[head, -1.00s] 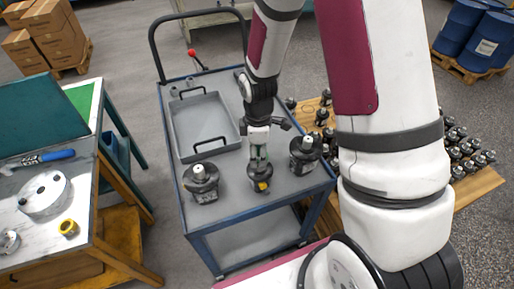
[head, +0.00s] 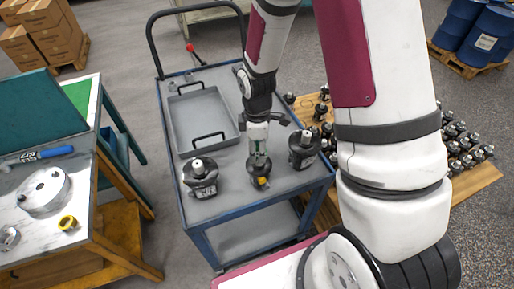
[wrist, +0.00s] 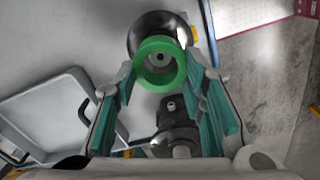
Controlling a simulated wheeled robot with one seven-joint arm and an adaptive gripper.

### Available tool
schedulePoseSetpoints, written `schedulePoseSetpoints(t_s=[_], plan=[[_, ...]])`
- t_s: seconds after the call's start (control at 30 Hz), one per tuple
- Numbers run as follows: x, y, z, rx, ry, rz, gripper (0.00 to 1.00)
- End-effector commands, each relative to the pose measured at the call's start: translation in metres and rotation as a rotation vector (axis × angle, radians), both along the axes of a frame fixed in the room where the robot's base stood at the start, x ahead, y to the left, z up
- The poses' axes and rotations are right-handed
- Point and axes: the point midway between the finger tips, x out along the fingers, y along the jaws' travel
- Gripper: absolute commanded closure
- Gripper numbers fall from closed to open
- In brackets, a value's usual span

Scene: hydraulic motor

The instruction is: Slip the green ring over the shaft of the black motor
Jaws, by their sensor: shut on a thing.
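My gripper (head: 258,160) is shut on the green ring (wrist: 140,66), which sits between its teal fingertips in the wrist view. The gripper points down over the middle black motor (head: 260,181) on the blue cart. In the wrist view this motor (wrist: 159,22) is behind the ring, and a grey shaft end shows inside the ring's opening. Whether the ring is around the shaft or just above it I cannot tell. In the head view the fingers mostly hide the ring and the shaft.
A black motor (head: 200,181) stands to the left on the cart and another (head: 304,152) to the right, both close to my gripper. A grey tray (head: 177,121) lies behind. A workbench (head: 88,220) is at left, and a pallet with several motors (head: 475,184) at right.

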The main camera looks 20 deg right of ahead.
Motion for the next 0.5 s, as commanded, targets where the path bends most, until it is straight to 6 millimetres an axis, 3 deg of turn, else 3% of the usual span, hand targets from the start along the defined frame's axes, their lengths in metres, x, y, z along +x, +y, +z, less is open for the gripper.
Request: schedulePoseSetpoints(t_s=[0.5], plan=[[0.0000,0.0000,-0.0045,0.000,0.001,0.000,0.75]])
